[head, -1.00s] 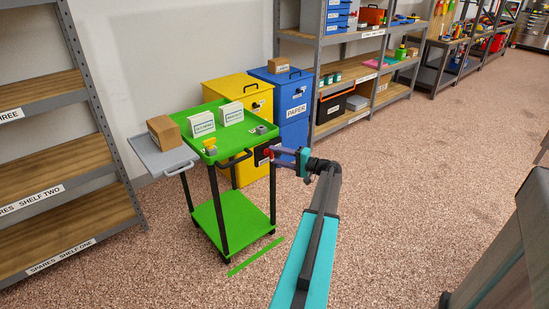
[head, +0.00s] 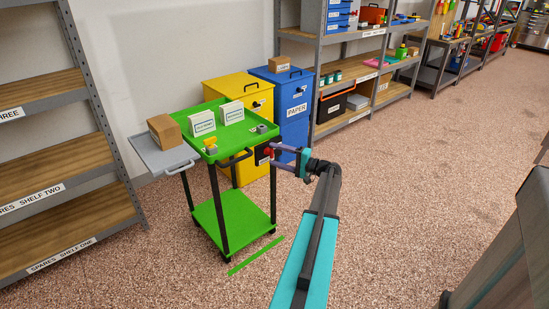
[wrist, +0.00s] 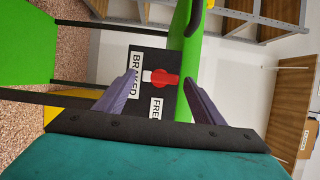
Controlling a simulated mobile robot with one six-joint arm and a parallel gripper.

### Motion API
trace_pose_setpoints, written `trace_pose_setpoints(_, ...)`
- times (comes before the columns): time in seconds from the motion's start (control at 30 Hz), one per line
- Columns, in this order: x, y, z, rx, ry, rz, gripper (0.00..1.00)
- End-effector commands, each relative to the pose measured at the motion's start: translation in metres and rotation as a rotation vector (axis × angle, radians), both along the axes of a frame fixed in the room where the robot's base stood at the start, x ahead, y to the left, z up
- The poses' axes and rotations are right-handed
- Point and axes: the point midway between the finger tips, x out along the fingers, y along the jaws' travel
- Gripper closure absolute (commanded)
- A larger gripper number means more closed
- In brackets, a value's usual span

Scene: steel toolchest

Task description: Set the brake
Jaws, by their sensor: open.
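The green cart (head: 233,215) stands at left centre in the head view. A dark plate hangs at its right end, below the push handle, and also shows in the wrist view (wrist: 142,57). It has a BRAKED label (wrist: 135,75) and a FREE label (wrist: 156,109). A red brake lever (wrist: 166,80) sits on the plate; it shows small in the head view (head: 268,152). I cannot tell for certain which label it points to. My gripper (wrist: 160,82) is open, its fingers on either side of the lever with gaps. The fingers also show in the head view (head: 278,154).
The cart top holds two white cards (head: 202,122), a yellow item (head: 211,143) and a small grey item (head: 261,129). A cardboard box (head: 165,130) sits on the grey side leaf (head: 150,158). Yellow (head: 238,95) and blue (head: 290,100) bins stand behind. Floor to the right is clear.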

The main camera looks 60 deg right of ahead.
Motion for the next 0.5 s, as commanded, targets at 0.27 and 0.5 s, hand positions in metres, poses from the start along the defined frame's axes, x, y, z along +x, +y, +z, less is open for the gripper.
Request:
trace_pose_setpoints(0.27, -0.006, -0.002, 0.001, -0.001, -0.001, -0.003, 0.38)
trace_pose_setpoints(0.5, -0.031, -0.003, 0.0, -0.001, 0.0, -0.005, 0.38)
